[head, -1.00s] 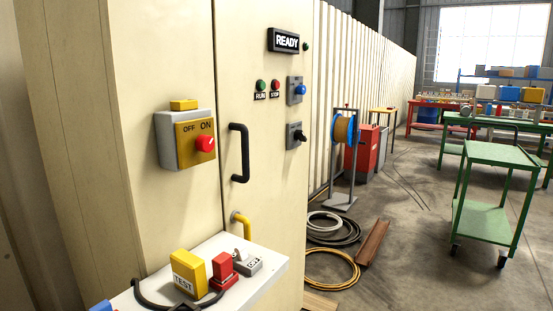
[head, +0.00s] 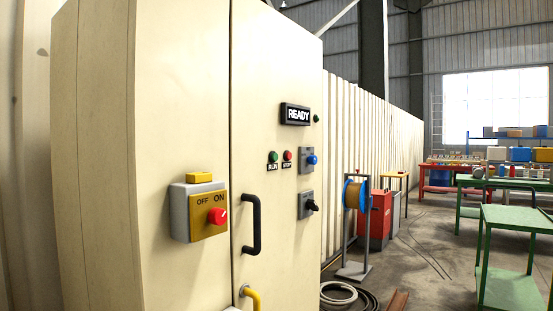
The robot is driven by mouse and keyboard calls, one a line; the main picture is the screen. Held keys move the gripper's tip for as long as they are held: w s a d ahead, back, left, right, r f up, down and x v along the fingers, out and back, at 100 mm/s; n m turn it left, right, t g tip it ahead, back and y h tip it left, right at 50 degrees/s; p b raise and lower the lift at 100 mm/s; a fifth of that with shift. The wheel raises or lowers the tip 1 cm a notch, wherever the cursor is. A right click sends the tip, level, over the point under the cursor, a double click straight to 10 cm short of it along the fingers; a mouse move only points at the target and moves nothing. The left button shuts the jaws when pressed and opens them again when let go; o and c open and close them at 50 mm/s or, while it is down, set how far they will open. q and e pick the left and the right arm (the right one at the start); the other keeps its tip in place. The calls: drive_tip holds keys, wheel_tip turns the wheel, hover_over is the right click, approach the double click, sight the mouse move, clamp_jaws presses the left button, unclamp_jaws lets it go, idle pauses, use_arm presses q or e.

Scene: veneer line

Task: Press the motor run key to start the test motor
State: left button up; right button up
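A cream control cabinet (head: 180,100) fills the left half of the head view. On its right door are a green button labelled RUN (head: 272,157) and a red button labelled STOP (head: 288,155), side by side. Above them is a black READY sign (head: 296,114). To their right are a blue knob or button on a grey box (head: 308,160) and, below it, a black switch on a grey box (head: 308,205). On the left door is a yellow OFF/ON switch with a red knob (head: 217,216); the knob sits beneath ON. Neither gripper shows.
A black door handle (head: 253,225) and a yellow handle (head: 250,298) stick out from the cabinet. A cable reel stand (head: 355,230) and coiled hoses (head: 340,293) stand to the right. A green cart (head: 513,260) is at far right. Floor between is open.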

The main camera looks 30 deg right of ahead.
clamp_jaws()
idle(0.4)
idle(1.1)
